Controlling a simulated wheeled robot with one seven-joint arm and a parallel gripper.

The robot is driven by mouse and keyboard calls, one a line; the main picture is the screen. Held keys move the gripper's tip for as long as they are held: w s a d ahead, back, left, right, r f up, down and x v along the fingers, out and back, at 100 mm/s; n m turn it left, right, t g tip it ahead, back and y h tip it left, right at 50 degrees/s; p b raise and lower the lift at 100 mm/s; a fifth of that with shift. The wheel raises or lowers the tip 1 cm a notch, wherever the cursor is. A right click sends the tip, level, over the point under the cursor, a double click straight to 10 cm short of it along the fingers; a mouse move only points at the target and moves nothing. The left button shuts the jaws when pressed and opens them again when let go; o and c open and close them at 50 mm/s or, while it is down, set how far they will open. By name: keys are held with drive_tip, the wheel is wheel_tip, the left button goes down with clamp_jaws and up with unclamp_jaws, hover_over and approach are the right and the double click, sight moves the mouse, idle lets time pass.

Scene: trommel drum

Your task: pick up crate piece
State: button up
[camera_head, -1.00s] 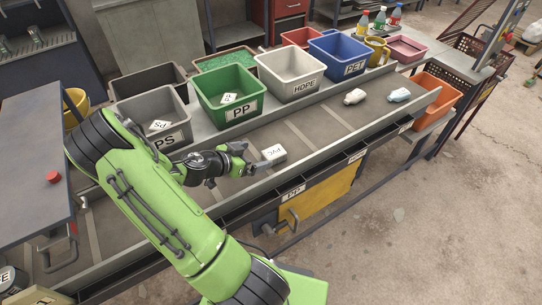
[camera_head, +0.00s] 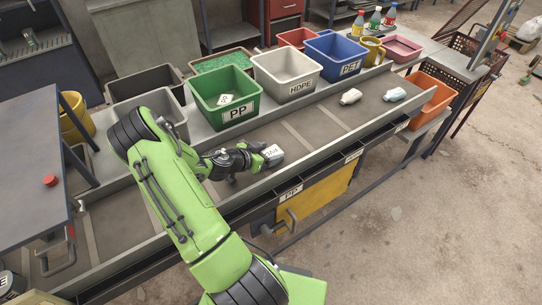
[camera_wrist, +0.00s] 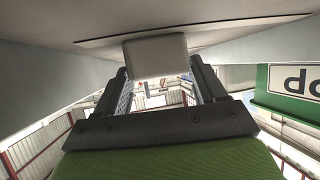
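The crate piece, a small white block with a PVC label (camera_head: 272,154), is on or just over the conveyor belt, in front of the green PP bin. My gripper (camera_head: 258,154) reaches it from the left, low over the belt. In the wrist view the white piece (camera_wrist: 155,56) sits at the fingertips and spans nearly the whole gap between the two dark fingers of my gripper (camera_wrist: 158,75). I cannot tell whether the fingers press on it or stand just clear of it. Its underside and contact with the belt are hidden.
The green PP bin (camera_head: 209,86), grey HDPE bin (camera_head: 262,68) and blue PET bin (camera_head: 318,50) line the belt's far side.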

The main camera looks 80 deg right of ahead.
sight(268, 155)
drive_tip(key=c, duration=0.5)
wheel_tip(268, 155, up, 18)
drive_tip(key=p, duration=0.2)
